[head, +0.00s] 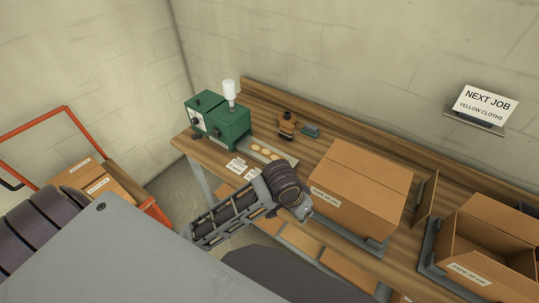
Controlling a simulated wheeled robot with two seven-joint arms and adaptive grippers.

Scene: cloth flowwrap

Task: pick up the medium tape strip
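I cannot pick out a medium tape strip for certain; anything that small is unclear in the head view. Small white cards (236,165) lie near the bench's front edge. My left gripper (304,212) is over the front edge, by the left side of a closed cardboard box (365,180). Its fingers are small and partly hidden, so their opening is unclear. My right gripper is not in view.
A green machine (217,119) with a white top stands at the bench's left end, beside a tray (282,158) of round pieces. An open cardboard box (490,225) stands at the right. A red-framed cart (148,207) with boxes is at the left. A sign (486,103) reads "NEXT JOB YELLOW CLOTHS".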

